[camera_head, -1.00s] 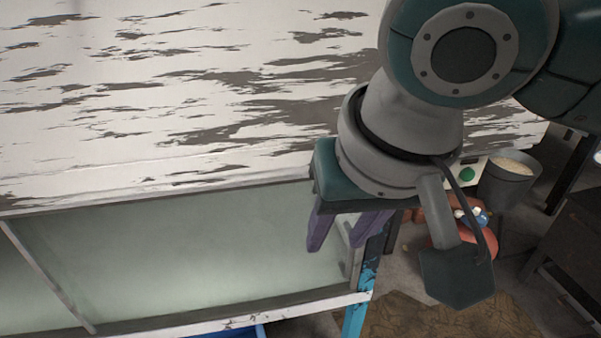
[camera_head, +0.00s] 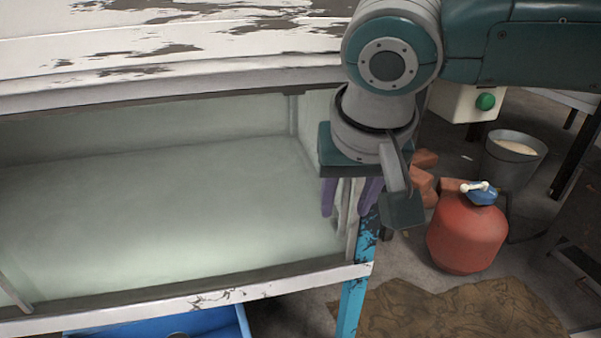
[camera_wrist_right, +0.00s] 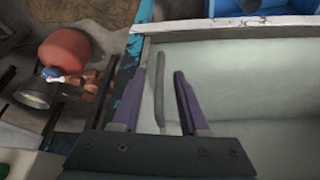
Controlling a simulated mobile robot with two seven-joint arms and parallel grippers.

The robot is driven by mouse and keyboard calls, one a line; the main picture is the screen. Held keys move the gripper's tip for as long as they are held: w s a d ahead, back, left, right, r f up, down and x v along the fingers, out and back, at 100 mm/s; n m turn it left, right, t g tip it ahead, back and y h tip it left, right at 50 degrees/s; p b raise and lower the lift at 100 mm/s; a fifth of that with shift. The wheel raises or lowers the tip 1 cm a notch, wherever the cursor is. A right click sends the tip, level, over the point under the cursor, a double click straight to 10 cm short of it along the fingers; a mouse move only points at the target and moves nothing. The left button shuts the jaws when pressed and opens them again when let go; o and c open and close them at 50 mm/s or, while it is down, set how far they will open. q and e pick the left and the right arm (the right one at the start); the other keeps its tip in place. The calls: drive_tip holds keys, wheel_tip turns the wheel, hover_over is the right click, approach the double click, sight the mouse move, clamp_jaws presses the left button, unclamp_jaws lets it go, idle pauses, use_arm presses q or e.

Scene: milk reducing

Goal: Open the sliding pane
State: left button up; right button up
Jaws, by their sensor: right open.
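The sliding pane (camera_head: 170,205) is a pale greenish glass sheet in a worn white frame below the white top. A thin upright handle (camera_wrist_right: 159,92) stands near its right end in the head view. My right gripper (camera_head: 350,203) is at that end, fingers pointing down. In the right wrist view my right gripper (camera_wrist_right: 159,72) is open, with the handle between its two purple fingers and a gap visible on each side. Contact cannot be made out. The pane's far left part runs out of the head view. My left gripper is not in view.
A blue leg (camera_head: 356,300) stands just right of the pane. A red gas canister (camera_head: 466,238), bricks (camera_head: 421,178) and a metal bucket (camera_head: 512,160) are on the floor to the right. A blue bin (camera_head: 215,325) sits below the pane's front edge.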

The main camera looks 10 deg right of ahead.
drive_tip(key=shift+w+f, duration=0.1)
drive_tip(key=shift+f, duration=0.2)
clamp_jaws()
idle(1.3)
